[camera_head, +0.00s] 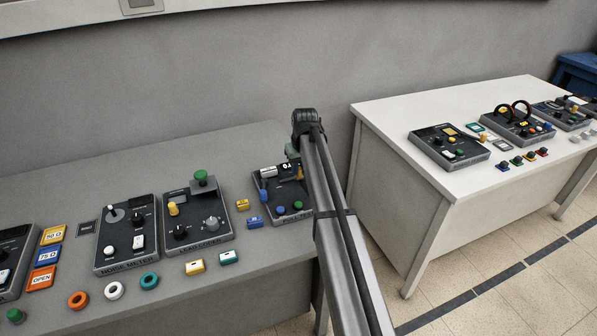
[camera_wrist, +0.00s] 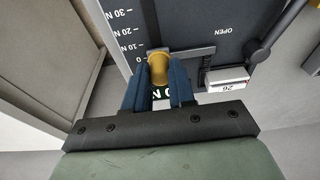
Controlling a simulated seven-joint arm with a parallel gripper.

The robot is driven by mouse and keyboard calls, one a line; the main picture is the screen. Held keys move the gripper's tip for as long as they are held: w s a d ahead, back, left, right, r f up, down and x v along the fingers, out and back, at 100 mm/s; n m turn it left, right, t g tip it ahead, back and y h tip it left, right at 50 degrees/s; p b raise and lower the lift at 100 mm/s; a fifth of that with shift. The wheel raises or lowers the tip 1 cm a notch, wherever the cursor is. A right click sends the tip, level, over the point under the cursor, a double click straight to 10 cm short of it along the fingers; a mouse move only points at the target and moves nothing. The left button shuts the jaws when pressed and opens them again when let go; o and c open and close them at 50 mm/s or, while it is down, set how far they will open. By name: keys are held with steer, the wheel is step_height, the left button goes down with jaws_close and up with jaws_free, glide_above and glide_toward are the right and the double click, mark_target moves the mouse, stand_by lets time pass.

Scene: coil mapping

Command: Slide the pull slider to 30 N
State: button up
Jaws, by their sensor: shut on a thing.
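The pull slider's yellow knob (camera_wrist: 158,66) shows in the wrist view on a dark panel, close to the 0 mark of a scale. The scale (camera_wrist: 127,30) is printed 0, 10 N, 20 N and 30 N, rising toward the top of the picture. My gripper (camera_wrist: 160,76) has its two blue fingers shut on the yellow knob, one on each side. In the head view the panel (camera_head: 270,215) stands at the right end of the grey table, partly behind my arm. A yellow part (camera_head: 299,173) shows there beside my arm.
A dark lever (camera_wrist: 262,50) near the word OPEN and a white display (camera_wrist: 227,79) lie right of the knob. In the head view, the LEAD CRIER panel (camera_head: 205,233) and loose blocks are left of the panel. A white table (camera_head: 480,186) stands right.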

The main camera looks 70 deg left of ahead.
steer(key=shift+c, duration=0.7)
steer(key=shift+w+d, duration=0.1)
steer(key=shift+d, duration=2.95)
steer(key=o, duration=0.8)
steer(key=shift+r, duration=0.1)
step_height(320, 180, up, 7)
stand_by(0.7)
stand_by(0.4)
